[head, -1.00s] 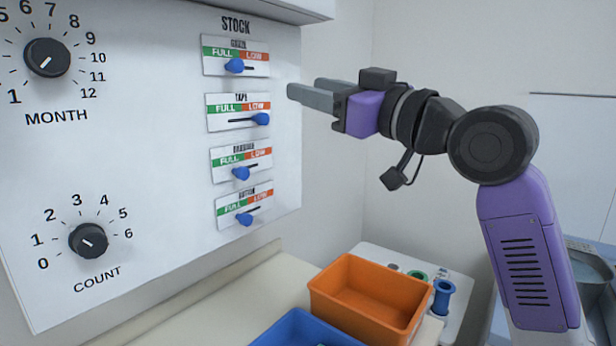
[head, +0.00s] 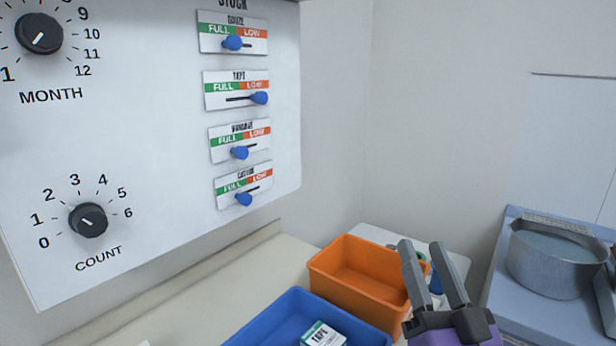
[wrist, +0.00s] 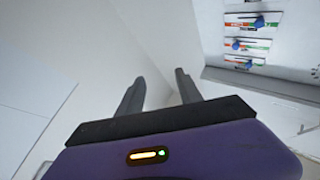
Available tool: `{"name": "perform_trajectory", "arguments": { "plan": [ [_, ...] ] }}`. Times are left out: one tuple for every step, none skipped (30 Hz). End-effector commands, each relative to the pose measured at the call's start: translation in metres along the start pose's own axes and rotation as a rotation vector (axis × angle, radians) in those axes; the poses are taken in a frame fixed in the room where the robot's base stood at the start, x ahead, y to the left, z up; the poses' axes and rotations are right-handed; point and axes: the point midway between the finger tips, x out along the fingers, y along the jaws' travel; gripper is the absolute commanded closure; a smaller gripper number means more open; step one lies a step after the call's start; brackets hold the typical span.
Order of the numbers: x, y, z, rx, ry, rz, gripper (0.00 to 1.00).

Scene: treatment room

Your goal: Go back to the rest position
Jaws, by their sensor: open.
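My gripper (head: 436,274) is low at the right of the head view, with its two grey fingers pointing up and apart. It is open and nothing is between the fingers. In the wrist view my gripper (wrist: 158,88) shows both fingers spread against a blank wall. The rest of my arm is out of the head view.
A wall panel carries several stock sliders with blue knobs (head: 260,98), a month dial (head: 40,34) and a count dial (head: 88,220). A blue bin (head: 262,325) holds a tape box (head: 323,335). A metal pot (head: 550,262) stands at right.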

Motion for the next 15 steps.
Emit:
{"name": "perform_trajectory", "arguments": {
  "plan": [
    [-0.022, 0.005, 0.011, -0.004, -0.017, 0.027, 0.58],
    [-0.034, 0.008, 0.015, -0.01, -0.024, 0.042, 0.58],
    [-0.05, 0.011, 0.019, -0.017, -0.031, 0.06, 0.58],
    [-0.062, 0.013, 0.023, -0.023, -0.04, 0.073, 0.58],
    [-0.074, 0.015, 0.026, -0.03, -0.047, 0.086, 0.58],
    [-0.09, 0.018, 0.03, -0.039, -0.059, 0.102, 0.58],
    [-0.102, 0.019, 0.033, -0.047, -0.068, 0.113, 0.58],
    [-0.114, 0.02, 0.036, -0.054, -0.079, 0.123, 0.58],
    [-0.13, 0.021, 0.038, -0.066, -0.092, 0.136, 0.58],
    [-0.142, 0.022, 0.041, -0.074, -0.105, 0.145, 0.58],
    [-0.153, 0.023, 0.042, -0.085, -0.116, 0.154, 0.58],
    [-0.169, 0.024, 0.044, -0.096, -0.133, 0.164, 0.58],
    [-0.181, 0.024, 0.045, -0.106, -0.147, 0.171, 0.58],
    [-0.192, 0.024, 0.046, -0.115, -0.162, 0.177, 0.58],
    [-0.207, 0.024, 0.047, -0.128, -0.18, 0.184, 0.58]
  ]
}}
